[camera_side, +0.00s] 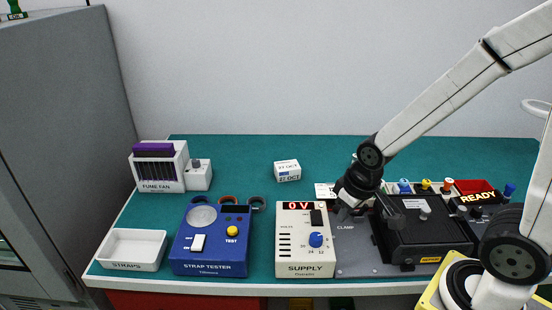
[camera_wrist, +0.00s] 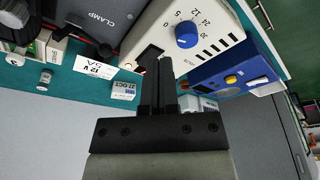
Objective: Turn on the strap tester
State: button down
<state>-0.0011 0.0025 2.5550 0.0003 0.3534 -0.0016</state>
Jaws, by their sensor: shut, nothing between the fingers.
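The strap tester (camera_side: 205,262) is a blue box at the front left of the green bench. My gripper (camera_side: 345,210) is shut and empty, right of the tester, near the supply and the clamp plate. Which way the switch is set is too small to tell.
The cream supply (camera_side: 305,268), with a blue knob and a red "0 V" display, stands between my gripper and the tester. The STRAPS tray (camera_side: 133,266) is left of the tester. The FUME FAN (camera_side: 158,185) stands behind.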

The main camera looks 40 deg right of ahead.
jog(key=w, duration=0.1)
notch_tip(320, 180, up, 7)
jog(key=n+g+y, duration=0.1)
jog(key=n+g, duration=0.3)
jog(key=n, duration=0.5)
send_over(196, 247)
jog(key=w+d, duration=0.1)
jog(key=d, duration=0.1)
jog(key=shift+w+a+r, duration=0.15)
jog(key=shift+a, duration=0.1)
jog(key=f, duration=0.9)
jog(key=s+a+f, duration=0.1)
jog(key=f, duration=0.4)
jog(key=shift+s, duration=0.1)
jog(key=shift+a, duration=0.1)
